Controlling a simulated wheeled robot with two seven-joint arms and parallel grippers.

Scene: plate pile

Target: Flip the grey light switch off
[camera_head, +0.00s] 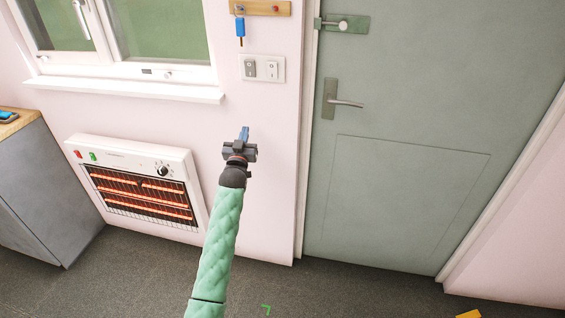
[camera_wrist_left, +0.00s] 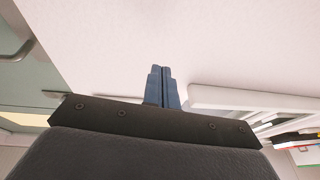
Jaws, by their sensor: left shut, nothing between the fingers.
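The grey light switch (camera_head: 250,68) is the left of two rockers on a pale wall plate, between the window and the door. A white rocker (camera_head: 271,70) sits to its right. I cannot tell from the picture which way the grey one is tipped. My left gripper (camera_head: 245,132) is shut and empty, below the switch plate and apart from it. In the left wrist view its blue fingers (camera_wrist_left: 160,85) are together in front of bare pale wall, and the switch does not show there. My right gripper is in neither view.
A glowing heater (camera_head: 140,185) is on the wall left of my arm. A window sill (camera_head: 125,90) juts out above it. A green-grey door (camera_head: 410,210) with a lever handle (camera_head: 345,103) is on the right. A blue-tagged key (camera_head: 240,27) hangs above the switches.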

